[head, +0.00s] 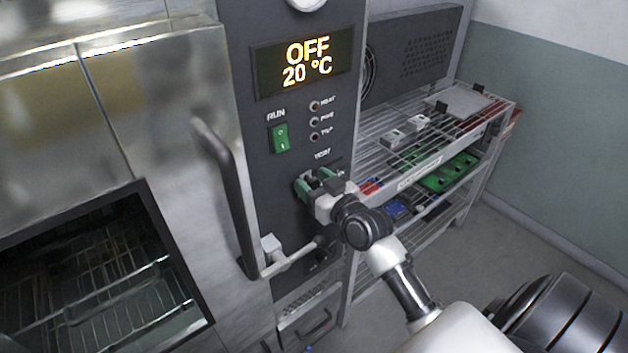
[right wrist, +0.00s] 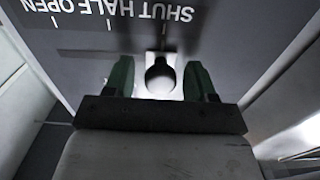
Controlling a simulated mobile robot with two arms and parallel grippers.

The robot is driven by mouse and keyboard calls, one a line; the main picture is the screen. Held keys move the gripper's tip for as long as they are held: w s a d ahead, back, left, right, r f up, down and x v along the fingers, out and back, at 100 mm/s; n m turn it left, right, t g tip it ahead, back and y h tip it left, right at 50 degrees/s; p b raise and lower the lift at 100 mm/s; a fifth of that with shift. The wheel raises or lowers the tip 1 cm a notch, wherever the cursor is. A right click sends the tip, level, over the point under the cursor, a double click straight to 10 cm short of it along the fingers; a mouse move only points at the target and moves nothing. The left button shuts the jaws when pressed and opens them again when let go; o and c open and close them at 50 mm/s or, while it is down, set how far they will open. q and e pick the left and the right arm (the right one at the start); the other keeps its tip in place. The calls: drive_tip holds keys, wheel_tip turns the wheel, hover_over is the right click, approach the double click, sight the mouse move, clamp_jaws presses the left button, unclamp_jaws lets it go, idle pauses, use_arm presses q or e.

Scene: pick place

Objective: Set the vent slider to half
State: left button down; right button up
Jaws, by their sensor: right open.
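The vent slider's round dark knob (right wrist: 160,75) shows in the right wrist view on a pale plate. It lines up with the mark by the word SHUT on the dark vent scale (right wrist: 125,38); HALF and OPEN are further left, the lettering upside down. My right gripper (head: 312,184) is at the panel under the vent label in the head view and hides the slider there. In the right wrist view its green fingers (right wrist: 160,80) stand open on both sides of the knob, with gaps visible. My left gripper is not in view.
The control panel (head: 297,110) has a display reading OFF 20 °C and a green RUN switch (head: 281,137). A long door handle (head: 232,195) sticks out left of my right gripper. A wire shelf (head: 440,160) with boards stands close on the right.

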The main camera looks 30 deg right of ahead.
drive_tip(key=shift+c, duration=0.3)
clamp_jaws()
drive_tip(key=d+b, duration=0.2)
drive_tip(key=d, duration=0.3)
drive_tip(key=shift+w, duration=0.2)
drive_tip(key=shift+o, duration=0.3)
unclamp_jaws()
